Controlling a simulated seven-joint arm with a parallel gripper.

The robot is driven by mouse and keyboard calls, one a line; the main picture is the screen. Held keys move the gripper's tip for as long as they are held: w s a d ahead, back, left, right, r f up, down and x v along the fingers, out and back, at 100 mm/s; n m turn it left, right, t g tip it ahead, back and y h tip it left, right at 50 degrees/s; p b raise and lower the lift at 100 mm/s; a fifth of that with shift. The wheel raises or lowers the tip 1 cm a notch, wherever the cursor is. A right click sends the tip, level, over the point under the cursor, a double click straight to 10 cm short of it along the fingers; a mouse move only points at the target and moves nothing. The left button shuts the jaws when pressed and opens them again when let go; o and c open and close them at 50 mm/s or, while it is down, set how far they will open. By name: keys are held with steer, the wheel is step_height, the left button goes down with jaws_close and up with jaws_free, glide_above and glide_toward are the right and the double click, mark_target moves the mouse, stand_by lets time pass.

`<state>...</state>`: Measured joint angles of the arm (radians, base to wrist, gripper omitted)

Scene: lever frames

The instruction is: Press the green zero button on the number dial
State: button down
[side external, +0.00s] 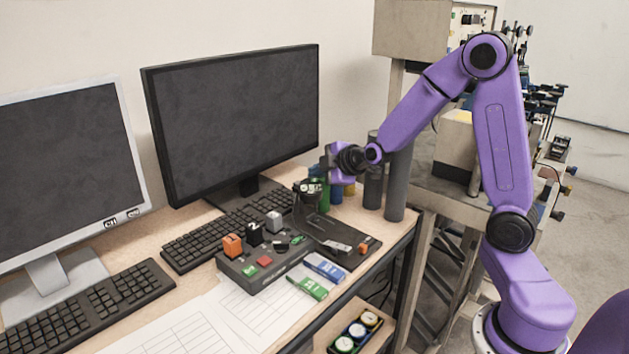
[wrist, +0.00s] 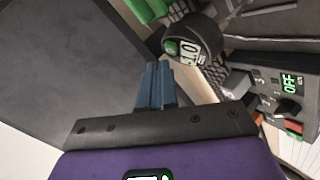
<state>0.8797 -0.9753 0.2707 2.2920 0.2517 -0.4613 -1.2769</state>
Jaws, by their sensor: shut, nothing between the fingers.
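The number dial (wrist: 203,36) is a round black piece in the upper middle of the wrist view, with white digits on its face. The green button (wrist: 171,47) is a small green patch at the dial's left edge. In the side view the dial (side external: 307,187) stands on a dark base, and the green button cannot be made out there. My gripper (wrist: 158,66) has blue fingers, closed together and empty. Their tips appear just below and left of the green button in the wrist view; contact cannot be told. In the side view my gripper (side external: 325,168) is just above and right of the dial.
A control box (side external: 265,262) with orange, black and grey switches stands left of the dial's base. Green, blue and yellow cylinders (side external: 349,192) and grey posts (side external: 396,185) stand close behind. A large monitor (side external: 235,115) and keyboards (side external: 90,305) fill the left. Papers (side external: 190,325) lie in front.

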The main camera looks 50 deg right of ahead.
steer(key=shift+w+d+f, duration=0.1)
steer(key=shift+d+f, duration=0.05)
steer(key=shift+f, duration=0.4)
stand_by(0.7)
stand_by(0.3)
steer(key=shift+s+a+r, duration=0.2)
steer(key=shift+r, duration=0.55)
steer(key=r, duration=0.3)
steer(key=s+a+r, duration=0.1)
steer(key=shift+s+a+r, duration=0.1)
steer(key=shift+r, duration=0.25)
steer(key=shift+a, duration=0.1)
stand_by(0.4)
